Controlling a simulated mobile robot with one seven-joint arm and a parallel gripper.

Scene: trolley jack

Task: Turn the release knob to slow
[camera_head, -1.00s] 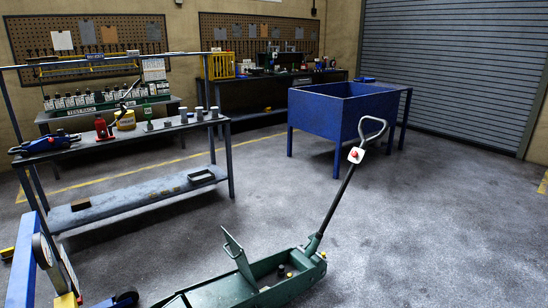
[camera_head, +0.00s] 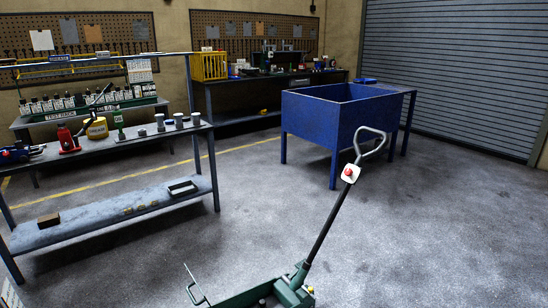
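A green trolley jack (camera_head: 262,290) stands on the floor at the bottom centre, its front part cut off by the picture's lower edge. Its black handle (camera_head: 328,228) rises tilted to the right and ends in a grey loop grip (camera_head: 373,140). A white plate (camera_head: 350,173) with a red knob (camera_head: 348,172) sits on the handle just below the loop. Any marking on the plate is too small to read. My gripper is not in view, and nothing touches the handle or knob.
A blue tub on legs (camera_head: 310,118) stands behind the handle. A workbench (camera_head: 110,214) with bottle jacks and small cylinders is at the left. Pegboards and a second bench (camera_head: 222,120) line the back wall. The floor (camera_head: 450,230) to the right is clear.

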